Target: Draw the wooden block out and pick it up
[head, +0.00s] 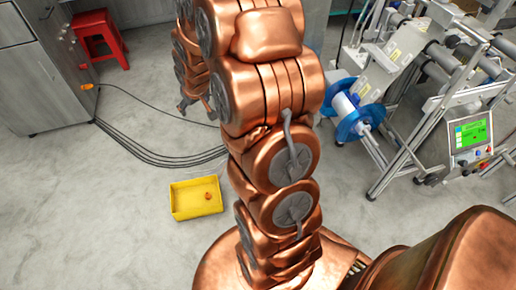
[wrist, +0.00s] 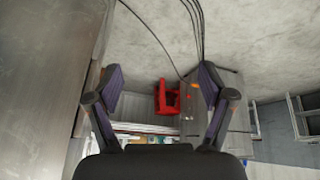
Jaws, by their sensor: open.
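I cannot make out a wooden block in either view. My gripper (wrist: 160,74) is open in the wrist view, with its two dark fingers spread wide and nothing between the tips. A red stool (wrist: 167,97) shows beyond the fingers, well apart from them. In the head view my copper arm fills the middle and hides much of the floor behind it. A small orange thing (head: 207,196) lies in a yellow tray (head: 180,214) on the floor; it is too small to identify.
Grey cabinets (head: 35,85) stand at the left, beside the red stool (head: 98,38). Black cables (head: 150,155) run over the floor. A machine with a blue reel (head: 349,125) and a green screen (head: 470,134) stands at the right. Floor around the tray is clear.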

